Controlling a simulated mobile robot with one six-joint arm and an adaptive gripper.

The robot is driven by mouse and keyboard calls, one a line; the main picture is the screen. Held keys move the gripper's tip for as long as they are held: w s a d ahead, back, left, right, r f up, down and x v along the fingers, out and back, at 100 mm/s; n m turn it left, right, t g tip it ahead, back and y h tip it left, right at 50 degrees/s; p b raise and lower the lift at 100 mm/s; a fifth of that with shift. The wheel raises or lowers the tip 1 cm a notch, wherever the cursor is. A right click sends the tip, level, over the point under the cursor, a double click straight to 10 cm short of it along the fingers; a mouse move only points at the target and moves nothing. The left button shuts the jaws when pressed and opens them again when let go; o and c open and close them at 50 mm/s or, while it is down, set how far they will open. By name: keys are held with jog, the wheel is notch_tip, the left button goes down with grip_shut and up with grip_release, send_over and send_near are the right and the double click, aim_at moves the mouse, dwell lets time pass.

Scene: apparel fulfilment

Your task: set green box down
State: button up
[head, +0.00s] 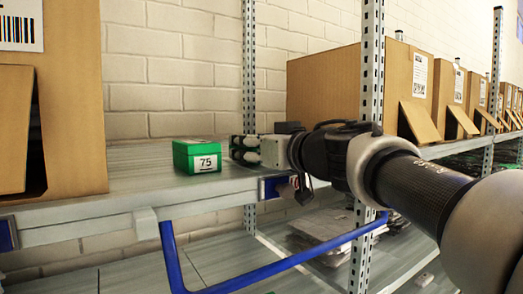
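The green box (197,156), with a white label reading 75, appears to rest upright on the grey shelf (120,188), near its front edge. My gripper (234,148) reaches in from the right, level with the box and just beside its right side. A narrow gap seems to show between the fingertips and the box. The fingers are small and seen from the side, so their opening is unclear.
A large cardboard bin (75,95) stands left of the box. A metal post (371,75) rises in front of more cardboard bins (325,85) at right. A blue bar (270,271) runs below the shelf. Shelf room lies between the left bin and the green box.

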jog(key=shift+f, duration=0.1)
jog(key=o, duration=1.2)
jog(key=shift+c, duration=0.2)
jog(key=v, duration=1.2)
jog(key=shift+p, duration=0.3)
